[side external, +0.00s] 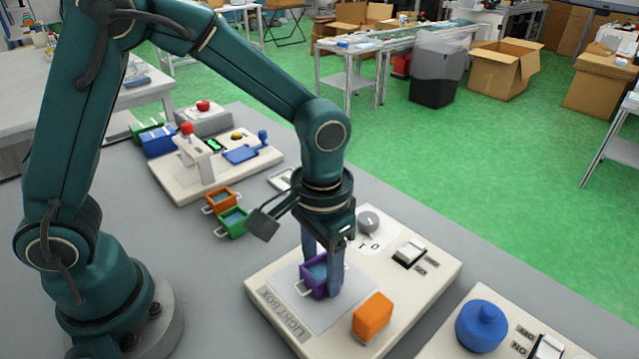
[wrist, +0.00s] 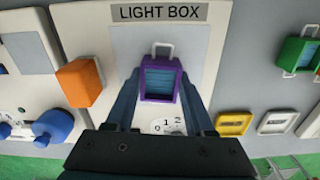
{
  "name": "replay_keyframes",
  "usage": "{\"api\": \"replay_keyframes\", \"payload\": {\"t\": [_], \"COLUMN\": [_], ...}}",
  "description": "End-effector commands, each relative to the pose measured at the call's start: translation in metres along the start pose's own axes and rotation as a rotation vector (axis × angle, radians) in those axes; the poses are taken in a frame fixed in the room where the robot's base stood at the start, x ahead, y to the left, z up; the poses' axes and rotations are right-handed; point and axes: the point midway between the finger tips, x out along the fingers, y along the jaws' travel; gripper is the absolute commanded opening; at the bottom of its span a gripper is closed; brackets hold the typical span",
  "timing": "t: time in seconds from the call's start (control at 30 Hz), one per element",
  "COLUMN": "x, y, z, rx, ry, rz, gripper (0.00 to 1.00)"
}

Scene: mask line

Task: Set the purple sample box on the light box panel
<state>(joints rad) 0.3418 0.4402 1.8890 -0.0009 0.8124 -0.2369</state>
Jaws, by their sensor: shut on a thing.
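The purple sample box (side external: 312,279) is an open box with a blue inside and white handles. It also shows in the wrist view (wrist: 160,81), upright between my fingers. My gripper (side external: 323,277) points down over the light box panel and is shut on the purple box; it also shows in the wrist view (wrist: 162,100). The light box panel (side external: 345,312) is a pale grey square on a cream base, labelled LIGHT BOX. The purple box is over this panel, at or very near its surface. I cannot tell whether its underside touches.
An orange block (side external: 372,316) stands on the cream base beside the panel. A dial (side external: 368,222) and a white switch (side external: 409,251) sit behind it. Orange (side external: 222,200) and green (side external: 233,223) sample boxes stand to the left. A blue knob (side external: 482,325) is on a separate base at right.

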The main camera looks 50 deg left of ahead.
Motion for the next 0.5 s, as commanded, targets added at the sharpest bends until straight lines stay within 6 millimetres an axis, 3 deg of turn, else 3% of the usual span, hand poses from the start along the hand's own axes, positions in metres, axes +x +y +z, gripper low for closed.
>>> {"api": "replay_keyframes", "payload": {"t": [0.1, 0.13, 0.2, 0.5], "x": [0.0027, 0.0031, 0.0027, 0.0022], "y": [-0.0001, -0.0001, -0.0001, -0.0001], "z": [0.0002, 0.0002, 0.0001, 0.0], "rx": [0.0, 0.0, 0.0, 0.0], "ry": [-0.001, -0.001, 0.0, 0.0], "rz": [0.0, 0.0, 0.0, 0.0], "gripper": [0.0, 0.58, 0.84, 0.84]}}
